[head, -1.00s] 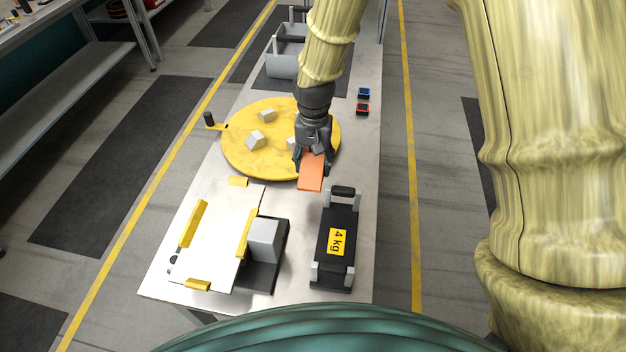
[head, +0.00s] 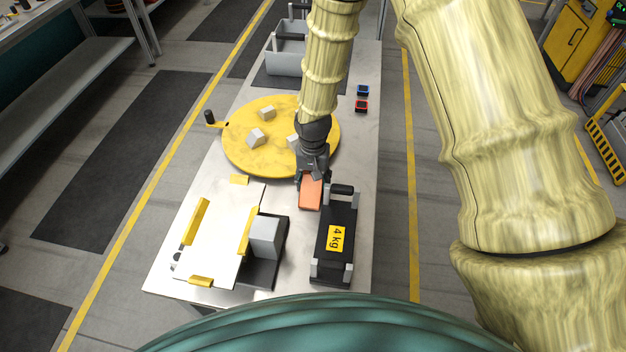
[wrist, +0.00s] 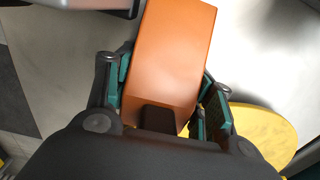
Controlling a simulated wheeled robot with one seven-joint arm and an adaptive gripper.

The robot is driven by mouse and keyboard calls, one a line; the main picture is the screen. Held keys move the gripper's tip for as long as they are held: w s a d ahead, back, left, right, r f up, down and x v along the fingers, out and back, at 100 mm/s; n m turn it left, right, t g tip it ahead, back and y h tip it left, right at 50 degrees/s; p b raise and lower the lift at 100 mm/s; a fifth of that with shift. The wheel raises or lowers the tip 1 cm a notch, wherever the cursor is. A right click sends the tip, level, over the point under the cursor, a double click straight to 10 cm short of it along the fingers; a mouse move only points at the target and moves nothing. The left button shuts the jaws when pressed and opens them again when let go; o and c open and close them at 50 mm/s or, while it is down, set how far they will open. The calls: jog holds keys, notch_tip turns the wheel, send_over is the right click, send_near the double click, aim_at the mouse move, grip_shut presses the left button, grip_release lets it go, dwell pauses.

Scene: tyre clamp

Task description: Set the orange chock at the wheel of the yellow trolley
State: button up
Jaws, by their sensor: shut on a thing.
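The orange chock (head: 311,194) is a plain block held at the end of my gripper (head: 313,176). In the wrist view the orange chock (wrist: 172,60) lies between the green-padded fingers, which close on it from both sides, and it sticks out past them. In the head view it shows over the worktable, between the yellow round turntable and the black 4 kg weight; its height above the table is hard to tell. I cannot clearly make out a yellow trolley or its wheel.
The yellow turntable (head: 240,157) carries several grey blocks. A black 4 kg weight (head: 323,265) stands just below right of the chock. A white plate with yellow stops (head: 215,240) and a grey block (head: 264,233) are at front left. A yellow cabinet (head: 570,38) stands far right.

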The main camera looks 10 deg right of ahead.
jog(key=shift+f, duration=0.2)
jog(key=o, duration=1.1)
